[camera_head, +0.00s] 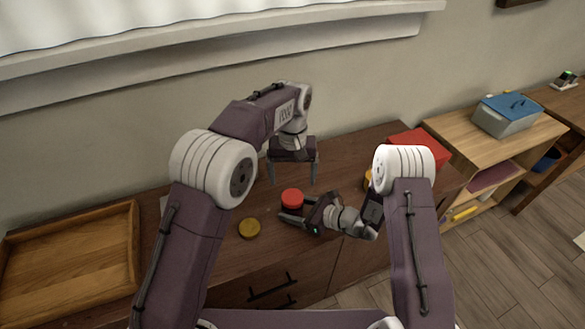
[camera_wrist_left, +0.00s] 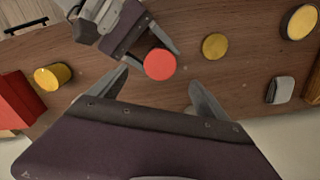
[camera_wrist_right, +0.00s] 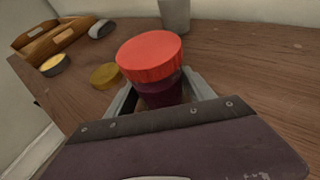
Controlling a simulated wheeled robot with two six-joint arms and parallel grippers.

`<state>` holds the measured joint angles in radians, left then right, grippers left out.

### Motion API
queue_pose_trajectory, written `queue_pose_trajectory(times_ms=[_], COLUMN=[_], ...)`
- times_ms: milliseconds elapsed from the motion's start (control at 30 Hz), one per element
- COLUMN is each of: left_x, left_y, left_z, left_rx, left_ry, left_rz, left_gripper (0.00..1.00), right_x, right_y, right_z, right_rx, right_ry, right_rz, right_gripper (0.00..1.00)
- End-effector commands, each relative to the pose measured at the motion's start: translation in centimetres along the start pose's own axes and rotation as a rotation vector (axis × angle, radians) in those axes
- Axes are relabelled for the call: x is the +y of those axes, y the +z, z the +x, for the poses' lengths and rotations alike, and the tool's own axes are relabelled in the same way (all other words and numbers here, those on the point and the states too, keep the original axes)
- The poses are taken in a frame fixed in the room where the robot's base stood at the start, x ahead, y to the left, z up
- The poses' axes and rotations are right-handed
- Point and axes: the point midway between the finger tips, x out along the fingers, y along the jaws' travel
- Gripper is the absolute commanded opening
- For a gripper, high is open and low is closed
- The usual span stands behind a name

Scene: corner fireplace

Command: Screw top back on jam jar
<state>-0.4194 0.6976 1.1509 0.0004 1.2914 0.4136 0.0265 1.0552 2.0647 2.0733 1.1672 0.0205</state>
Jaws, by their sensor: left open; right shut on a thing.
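The jam jar (camera_wrist_right: 160,93) is dark purple and upright on the wooden counter. The red top (camera_wrist_right: 150,54) sits on its mouth; I cannot tell whether it is screwed tight. The red top also shows in the head view (camera_head: 292,196) and from above in the left wrist view (camera_wrist_left: 160,64). My right gripper (camera_head: 291,216) is shut on the jar's body from the side, below the top. My left gripper (camera_head: 293,176) is open and points down above and just behind the jar, its fingers apart and not touching the red top.
A flat yellow disc (camera_head: 249,228) lies left of the jar. A wooden tray (camera_head: 70,262) stands at the far left. A red box (camera_head: 418,142) and a yellow item (camera_wrist_left: 52,77) are on the right side. A grey object (camera_wrist_left: 280,90) lies near the wall. The counter around the jar is mostly clear.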

Motion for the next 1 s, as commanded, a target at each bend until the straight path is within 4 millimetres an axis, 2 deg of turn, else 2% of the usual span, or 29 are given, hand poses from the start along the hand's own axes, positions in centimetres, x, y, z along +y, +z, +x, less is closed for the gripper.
queue_pose_trajectory(times_ms=[100, 200, 333, 600, 633, 700, 1000], left_x=[0.0, 0.0, 0.0, 0.0, 0.0, 0.0, 0.0], left_y=[-0.1, -0.1, 0.0, 0.0, 0.0, 0.0, 0.0], left_z=[-2.3, -3.5, -4.2, -4.3, -4.3, -4.3, -4.3], left_rx=[0.002, 0.002, 0.000, -0.001, -0.001, -0.001, -0.001], left_ry=[0.001, 0.001, 0.000, 0.000, 0.000, 0.000, 0.000], left_rz=[0.000, 0.000, 0.000, 0.000, 0.000, 0.000, 0.000], left_gripper=[0.87, 0.87, 0.87, 0.87, 0.87, 0.87, 0.87], right_x=[0.0, 0.0, 0.0, 0.0, 0.0, 0.0, 0.0], right_y=[0.0, 0.0, 0.0, 0.1, 0.1, 0.0, 0.0], right_z=[0.0, 0.0, 0.0, 0.0, 0.0, 0.0, -0.1], right_rx=[-0.001, -0.001, -0.001, -0.001, -0.001, -0.001, -0.001], right_ry=[0.000, 0.000, 0.000, 0.000, 0.000, 0.000, 0.000], right_rz=[0.000, 0.000, -0.001, -0.001, -0.001, -0.001, 0.000], right_gripper=[0.00, 0.00, 0.00, 0.00, 0.70, 0.87, 0.87])
